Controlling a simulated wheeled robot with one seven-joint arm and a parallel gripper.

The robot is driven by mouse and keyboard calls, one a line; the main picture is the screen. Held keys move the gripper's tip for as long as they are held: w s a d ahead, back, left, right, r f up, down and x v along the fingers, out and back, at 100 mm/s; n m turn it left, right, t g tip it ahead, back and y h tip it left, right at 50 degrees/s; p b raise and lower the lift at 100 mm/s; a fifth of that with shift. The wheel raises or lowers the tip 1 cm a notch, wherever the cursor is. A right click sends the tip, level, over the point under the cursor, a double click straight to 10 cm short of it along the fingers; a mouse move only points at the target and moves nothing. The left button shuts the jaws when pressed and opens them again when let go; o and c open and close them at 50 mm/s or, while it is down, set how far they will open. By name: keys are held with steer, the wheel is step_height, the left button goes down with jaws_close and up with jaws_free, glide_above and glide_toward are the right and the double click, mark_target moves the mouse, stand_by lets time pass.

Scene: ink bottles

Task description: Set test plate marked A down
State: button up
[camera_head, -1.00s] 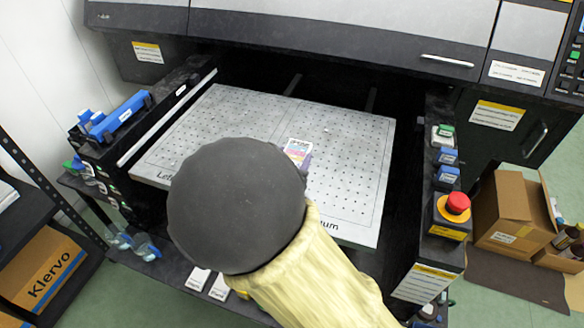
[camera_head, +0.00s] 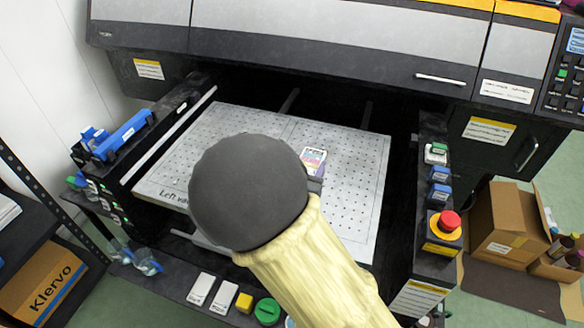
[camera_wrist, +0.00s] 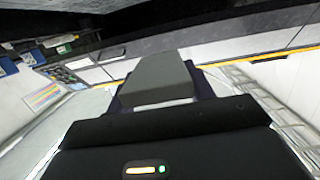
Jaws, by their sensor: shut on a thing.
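The test plate (camera_head: 313,161), a small pale card with a coloured print, shows just right of my dark round arm joint in the head view. It appears over the perforated grey bed; I cannot tell if it touches it. Its mark is too small to read. My gripper (camera_wrist: 162,80) shows as a dark body with a grey block in the wrist view and is shut on the plate. In the head view my arm hides most of the gripper and the plate's near end.
The perforated bed (camera_head: 358,190) lies in the black printer, with bare room to the right. A blue-handled item (camera_head: 122,136) is at left.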

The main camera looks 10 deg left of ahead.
steer(key=w+d+r+p, duration=0.4)
steer(key=w+d+p, duration=0.1)
steer(key=d+p, duration=0.2)
steer(key=s+d+f+n+y+p, duration=0.1)
steer(key=d+y+p, duration=0.1)
steer(key=d+p, duration=1.5)
steer(key=shift+s+d+f, duration=0.35)
steer(key=shift+d, duration=0.55)
